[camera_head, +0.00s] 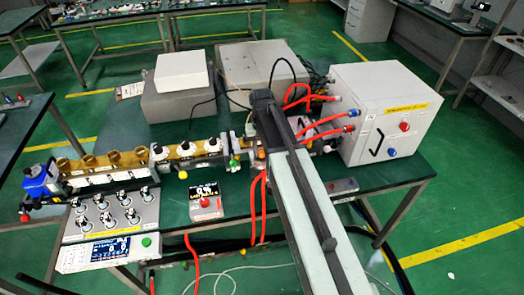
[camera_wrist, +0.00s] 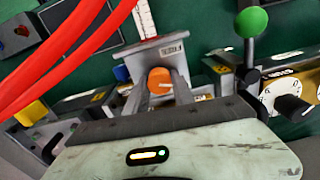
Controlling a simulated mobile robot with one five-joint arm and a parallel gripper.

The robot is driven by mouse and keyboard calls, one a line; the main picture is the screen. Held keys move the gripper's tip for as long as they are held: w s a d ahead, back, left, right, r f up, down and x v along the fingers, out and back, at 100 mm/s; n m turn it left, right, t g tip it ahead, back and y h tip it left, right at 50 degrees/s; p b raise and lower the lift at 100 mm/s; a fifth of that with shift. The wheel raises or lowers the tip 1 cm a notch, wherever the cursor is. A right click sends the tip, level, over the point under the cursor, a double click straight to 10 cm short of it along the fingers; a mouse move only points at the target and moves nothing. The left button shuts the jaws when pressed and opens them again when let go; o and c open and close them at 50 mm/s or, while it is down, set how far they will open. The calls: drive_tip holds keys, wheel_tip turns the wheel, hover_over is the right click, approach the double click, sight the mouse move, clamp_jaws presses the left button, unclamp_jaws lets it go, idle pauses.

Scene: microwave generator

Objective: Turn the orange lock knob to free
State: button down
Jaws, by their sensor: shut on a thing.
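The orange lock knob (camera_wrist: 160,80) shows in the wrist view, with a pale mark on its front face. It sits on a grey metal block (camera_wrist: 150,57). My gripper (camera_wrist: 160,92) has one finger on each side of the knob and is shut on it. The fingertips are partly hidden against the block.
A green ball-topped lever (camera_wrist: 251,22) and a black-knobbed dial (camera_wrist: 290,103) stand to the right in the wrist view. Red hoses (camera_wrist: 80,45) cross the upper left. In the head view, a white cabinet (camera_head: 388,112) with red cables stands right of my arm.

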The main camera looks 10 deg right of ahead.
sight(261, 151)
drive_tip(key=n, duration=0.4)
drive_tip(key=shift+a+n, duration=0.1)
drive_tip(key=shift+n, duration=2.7)
drive_tip(key=c, duration=1.1)
unclamp_jaws()
drive_tip(key=shift+o, duration=0.2)
wheel_tip(261, 151, up, 8)
drive_tip(key=p, duration=0.8)
